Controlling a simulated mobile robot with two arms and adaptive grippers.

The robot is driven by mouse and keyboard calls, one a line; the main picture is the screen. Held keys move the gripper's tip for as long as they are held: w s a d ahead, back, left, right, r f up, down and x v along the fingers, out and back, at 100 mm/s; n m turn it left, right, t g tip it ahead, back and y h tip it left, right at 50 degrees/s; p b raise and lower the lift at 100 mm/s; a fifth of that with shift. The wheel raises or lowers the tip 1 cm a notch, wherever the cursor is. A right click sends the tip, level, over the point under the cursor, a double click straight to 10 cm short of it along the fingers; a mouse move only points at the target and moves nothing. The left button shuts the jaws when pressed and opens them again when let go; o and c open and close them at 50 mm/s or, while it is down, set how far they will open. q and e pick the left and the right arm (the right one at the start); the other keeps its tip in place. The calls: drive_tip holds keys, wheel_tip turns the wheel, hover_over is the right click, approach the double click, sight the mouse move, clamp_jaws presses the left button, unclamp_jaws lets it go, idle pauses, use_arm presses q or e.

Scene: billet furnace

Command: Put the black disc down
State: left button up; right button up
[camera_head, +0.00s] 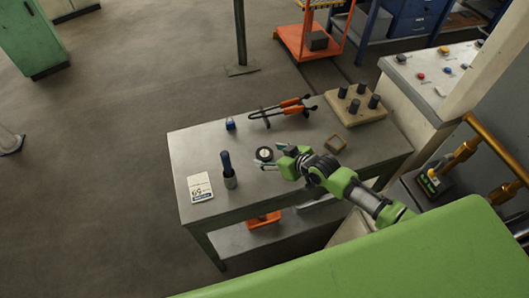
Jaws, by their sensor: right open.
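The black disc (264,154) lies on the grey table (205,150), near its middle. It is small and round with a lighter centre. My right gripper (271,157) reaches in from the right with its fingers open, close around or beside the disc. I cannot tell whether a finger touches it. My left gripper is not in view.
A control panel (427,75) stands at right.

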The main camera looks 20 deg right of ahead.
drive_tip(key=shift+x, duration=0.9)
drive_tip(key=c, duration=1.5)
drive_tip(key=shift+c, duration=0.7)
drive_tip(key=shift+r, duration=0.15)
